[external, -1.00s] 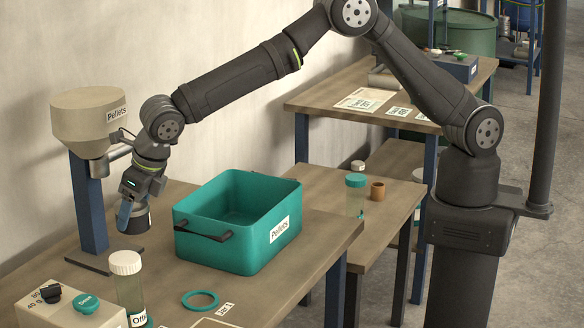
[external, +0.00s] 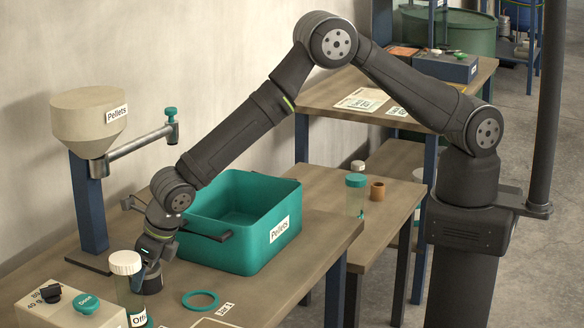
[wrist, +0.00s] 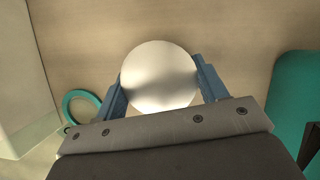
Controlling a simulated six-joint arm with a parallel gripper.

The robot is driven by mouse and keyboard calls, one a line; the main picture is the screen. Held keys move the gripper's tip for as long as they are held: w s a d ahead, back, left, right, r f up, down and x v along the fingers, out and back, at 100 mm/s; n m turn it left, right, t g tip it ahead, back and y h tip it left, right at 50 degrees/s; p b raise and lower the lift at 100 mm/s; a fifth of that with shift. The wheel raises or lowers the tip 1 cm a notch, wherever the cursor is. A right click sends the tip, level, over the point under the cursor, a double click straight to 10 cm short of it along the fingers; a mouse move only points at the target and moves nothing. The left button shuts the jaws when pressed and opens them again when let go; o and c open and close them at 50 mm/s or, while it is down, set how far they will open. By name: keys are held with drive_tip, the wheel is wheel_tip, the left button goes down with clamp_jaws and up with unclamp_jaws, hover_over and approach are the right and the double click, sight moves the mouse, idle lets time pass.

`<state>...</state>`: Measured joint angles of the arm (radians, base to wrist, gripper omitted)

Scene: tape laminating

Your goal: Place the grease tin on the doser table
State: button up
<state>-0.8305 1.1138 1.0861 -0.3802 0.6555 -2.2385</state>
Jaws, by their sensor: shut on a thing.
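My gripper (external: 150,268) points down over the table that bears the pellet hopper, between the white-capped bottle and the teal bin. Its blue fingers are shut on the grease tin (external: 153,283), a short dark round tin partly hidden by the bottle and the fingers. In the wrist view the tin's pale round lid (wrist: 158,75) sits between the two fingers. The tin is upright at about the level of the doser table (external: 215,277); I cannot tell whether it touches the top.
The teal Pellets bin (external: 266,243) stands close on the right. A white-capped bottle (external: 126,264) is close on the left, by a beige box (external: 60,312) with knobs. A teal ring (external: 201,301) lies in front. The hopper (external: 88,120) stands behind.

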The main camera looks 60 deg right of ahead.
drive_tip(key=o, duration=1.1)
drive_tip(key=v, duration=1.2)
drive_tip(key=shift+r, duration=0.1)
drive_tip(key=x, duration=1.2)
drive_tip(key=shift+f, duration=0.3)
drive_tip(key=shift+r, duration=1.3)
